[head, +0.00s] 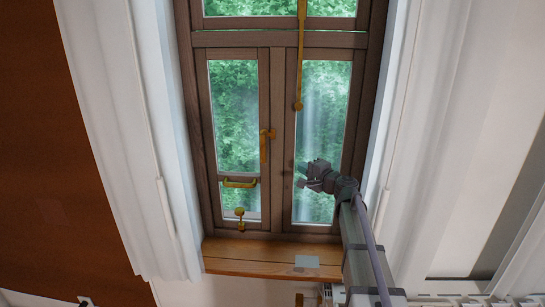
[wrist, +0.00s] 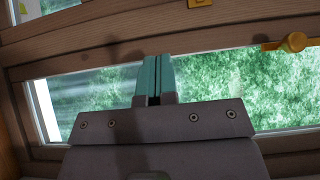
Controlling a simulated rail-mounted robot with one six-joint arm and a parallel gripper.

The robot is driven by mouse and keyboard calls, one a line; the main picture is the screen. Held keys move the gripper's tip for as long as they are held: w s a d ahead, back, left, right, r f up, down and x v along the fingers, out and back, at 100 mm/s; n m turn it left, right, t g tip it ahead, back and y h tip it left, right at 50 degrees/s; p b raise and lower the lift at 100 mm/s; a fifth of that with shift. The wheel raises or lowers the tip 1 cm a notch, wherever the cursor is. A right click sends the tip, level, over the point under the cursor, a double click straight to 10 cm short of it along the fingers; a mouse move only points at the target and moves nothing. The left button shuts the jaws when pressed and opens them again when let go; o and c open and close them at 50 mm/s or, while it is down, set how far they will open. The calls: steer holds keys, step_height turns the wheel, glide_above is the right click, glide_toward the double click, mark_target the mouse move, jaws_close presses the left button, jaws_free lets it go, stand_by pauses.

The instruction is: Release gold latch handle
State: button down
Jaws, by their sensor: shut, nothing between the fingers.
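The gold latch handle (head: 264,147) is on the middle stile of the wooden window, with its lever hanging down roughly vertically. My gripper (head: 301,176) is to the right of and below the latch, in front of the right pane's left edge, apart from the latch.
A gold pull handle (head: 240,183) and a gold knob fitting (head: 240,213) are lower on the left sash. The wooden sill (head: 240,258) bears a small pale flat piece (head: 307,261). White panels flank the window.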

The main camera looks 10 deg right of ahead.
mark_target(264, 146)
steer(key=a+x, duration=0.1)
steer(key=x, duration=0.3)
steer(key=s+x, duration=0.1)
steer(key=x, duration=0.3)
steer(key=a+x, duration=0.1)
steer(key=x, duration=0.4)
steer(key=shift+s+a, duration=0.25)
steer(key=shift+s, duration=0.05)
